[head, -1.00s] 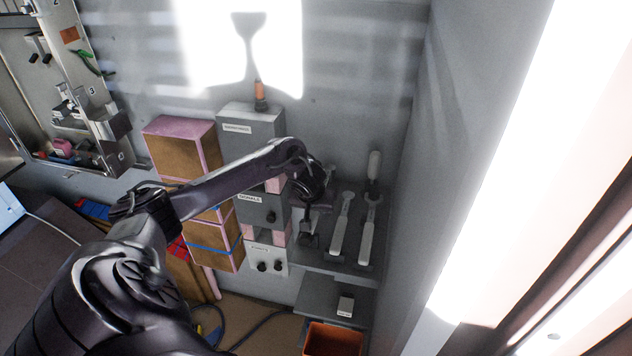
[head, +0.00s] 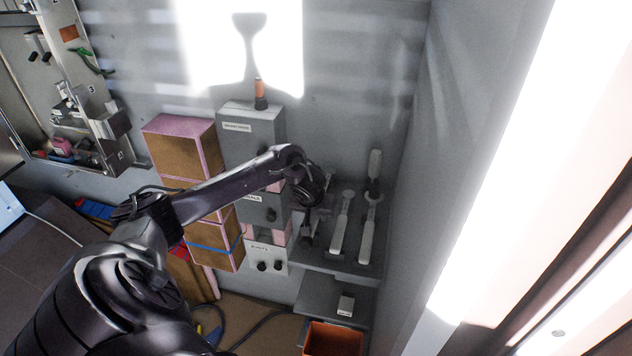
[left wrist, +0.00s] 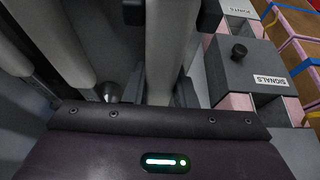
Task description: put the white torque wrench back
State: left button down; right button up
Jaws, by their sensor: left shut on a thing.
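My left gripper (head: 307,240) is at the left end of the grey tool shelf, left of two pale wrenches. In the left wrist view its dark fingers (left wrist: 171,14) are shut on a pale grey-white wrench (left wrist: 168,55), whose shaft runs between them. In the head view my wrist and gripper largely hide this wrench. One pale wrench (head: 341,228) stands just right of the gripper and another (head: 368,230) farther right. Whether the held wrench touches its holder cannot be told. My right gripper is not in view.
The grey shelf (head: 345,268) meets a grey wall on the right. A pale-handled tool (head: 375,165) is behind the wrenches. Left of the gripper are a grey SIGNALS box (left wrist: 250,68) and stacked brown-and-pink boxes (head: 180,150). An orange bin (head: 333,340) is below.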

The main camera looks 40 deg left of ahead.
pick_arm(q)
jog(key=c, duration=1.1)
grip_release()
jog(key=shift+o, duration=0.4)
jog(key=o, duration=0.4)
jog(key=shift+r, duration=0.1)
jog(key=shift+p+v, duration=1.25)
jog(key=shift+v, duration=1.7)
